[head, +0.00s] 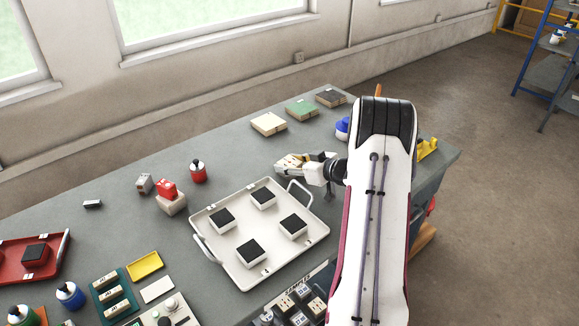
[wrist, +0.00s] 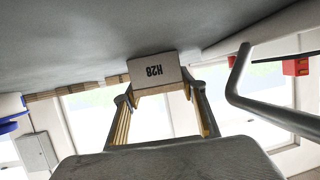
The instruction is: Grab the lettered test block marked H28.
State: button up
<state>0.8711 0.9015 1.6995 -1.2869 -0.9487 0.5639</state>
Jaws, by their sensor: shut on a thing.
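The test block marked H28 (wrist: 153,72) shows in the wrist view, pale with dark letters that appear upside down. My gripper (wrist: 160,92) is shut on it, with one finger at each side. The block appears close to the grey table surface; I cannot tell whether it touches it. In the head view my gripper (head: 281,166) is behind the white tray, near its far handle, and the block is too small there to make out clearly.
The white tray (head: 205,222) with several black-topped blocks lies just in front of my gripper. Its raised handle (wrist: 240,75) is close on the right in the wrist view. Stacked tiles (head: 268,124) stand behind, and a blue-lidded container (head: 342,127) is behind the arm.

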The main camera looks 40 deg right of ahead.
aim_at(289, 162)
jog(key=shift+r, duration=0.1)
jog(key=shift+r, duration=4.95)
jog(key=shift+w+a, duration=0.1)
